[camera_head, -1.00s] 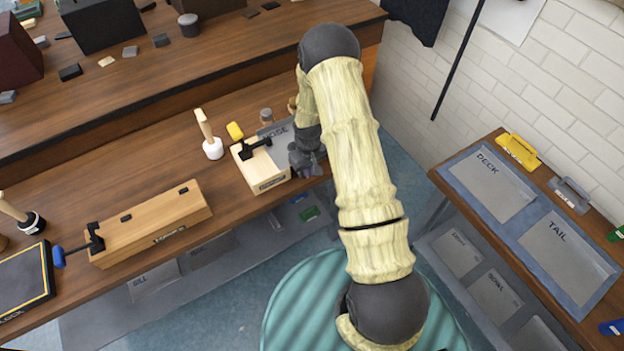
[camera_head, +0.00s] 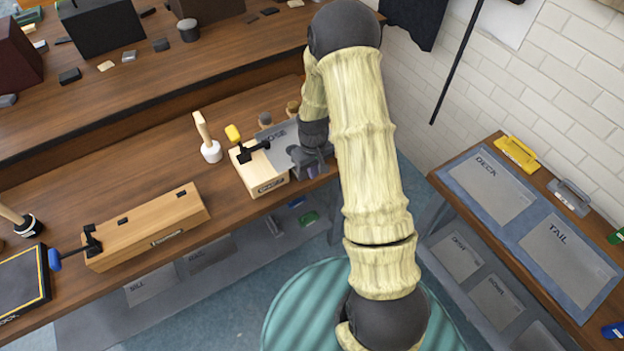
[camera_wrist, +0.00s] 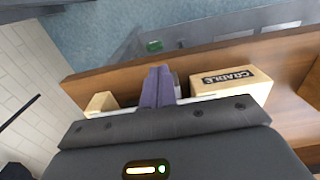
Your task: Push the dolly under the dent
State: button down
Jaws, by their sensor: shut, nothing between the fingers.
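My gripper (camera_head: 314,170) is at the front edge of the workbench, just right of the wooden cradle block (camera_head: 262,176). In the wrist view its purple fingers (camera_wrist: 158,85) are together and hold nothing. The label CRADLE shows on the block (camera_wrist: 230,82) to the right of the fingers. A black clamp with a yellow handle (camera_head: 234,134) sits on the block. The grey area marked NOSE (camera_head: 275,133) lies behind it, partly hidden by my arm. I cannot make out the dolly or the dent; my gripper and arm cover that spot.
A long wooden box (camera_head: 150,228) with a blue-handled clamp and a white-headed mallet (camera_head: 210,151) stand to the left. A small wooden block (camera_wrist: 101,104) is left of my fingers. A side table (camera_head: 530,221) with DECK and TAIL areas is at right.

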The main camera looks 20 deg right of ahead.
jog(key=s+a+r+m+t, duration=0.2)
jog(key=s+a+r, duration=0.1)
jog(key=s+r, duration=1.3)
notch_tip(320, 180, up, 4)
jog(key=shift+f+m+t, duration=0.1)
jog(key=shift+m+t, duration=0.2)
jog(key=shift+m, duration=0.1)
jog(key=c, duration=2.2)
grip_release()
jog(key=shift+s, duration=0.1)
